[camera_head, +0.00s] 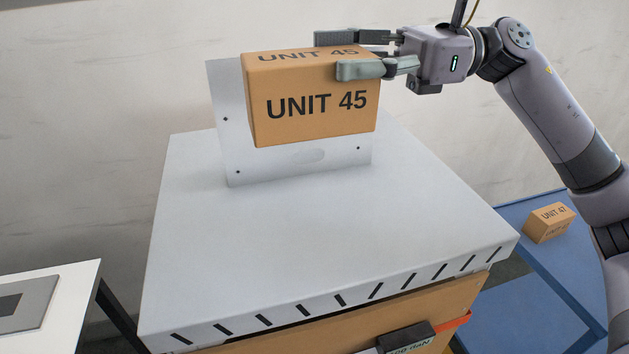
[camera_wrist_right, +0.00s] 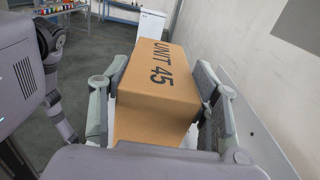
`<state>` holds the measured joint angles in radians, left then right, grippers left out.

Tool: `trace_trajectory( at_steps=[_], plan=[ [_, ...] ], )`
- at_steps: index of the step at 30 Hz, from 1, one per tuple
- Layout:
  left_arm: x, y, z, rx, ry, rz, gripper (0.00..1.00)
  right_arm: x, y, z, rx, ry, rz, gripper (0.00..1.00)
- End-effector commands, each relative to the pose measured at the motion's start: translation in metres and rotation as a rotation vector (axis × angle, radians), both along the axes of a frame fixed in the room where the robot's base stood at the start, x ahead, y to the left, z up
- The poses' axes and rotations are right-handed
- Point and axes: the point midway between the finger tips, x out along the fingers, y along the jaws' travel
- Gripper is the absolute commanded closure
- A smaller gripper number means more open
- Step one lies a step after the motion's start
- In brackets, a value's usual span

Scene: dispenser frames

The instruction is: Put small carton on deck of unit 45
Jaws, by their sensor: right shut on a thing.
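A small brown carton (camera_head: 312,108) marked UNIT 45 is held in my right gripper (camera_head: 350,54). The fingers are shut on its right end from two opposite sides. In the right wrist view the carton (camera_wrist_right: 158,88) sits between both fingers. In the head view the carton is in front of an upright grey plate (camera_head: 225,120) at the back of a wide light-grey deck (camera_head: 320,235) with slots along its front edge. The carton appears to be above the deck, apart from it. The deck bears no visible unit number. My left gripper is not in view.
Another carton (camera_head: 549,222), marked UNIT 47, lies on a blue surface (camera_head: 510,310) at the lower right. A white table (camera_head: 70,300) stands at the lower left. A brown body with a dark labelled block (camera_head: 407,338) is under the deck's front. The deck's front area is clear.

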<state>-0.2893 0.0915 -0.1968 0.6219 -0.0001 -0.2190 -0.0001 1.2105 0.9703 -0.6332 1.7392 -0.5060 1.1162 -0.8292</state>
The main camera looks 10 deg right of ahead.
Motion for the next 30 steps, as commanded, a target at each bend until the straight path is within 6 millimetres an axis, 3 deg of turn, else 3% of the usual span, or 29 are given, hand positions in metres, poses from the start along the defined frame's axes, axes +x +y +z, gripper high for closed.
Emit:
trace_trajectory(
  at_steps=[3,6,12,18,27,30],
  plan=[
    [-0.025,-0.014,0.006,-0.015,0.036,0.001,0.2,0.001,0.0,-0.031,0.0,0.01,-0.002,0.87],
    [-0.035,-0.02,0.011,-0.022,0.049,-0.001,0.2,0.001,0.0,-0.057,0.0,0.011,-0.001,0.87],
    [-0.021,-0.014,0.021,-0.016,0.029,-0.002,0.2,0.0,0.0,-0.1,0.002,0.006,-0.002,0.87],
    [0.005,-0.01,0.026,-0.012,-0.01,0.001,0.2,0.001,0.0,-0.118,0.002,0.002,-0.001,0.87],
    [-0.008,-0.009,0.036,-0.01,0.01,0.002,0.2,0.001,0.001,-0.156,0.002,0.003,-0.001,0.87],
    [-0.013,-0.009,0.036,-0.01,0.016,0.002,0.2,0.001,0.001,-0.159,0.002,0.0,0.0,0.87]
  ],
)
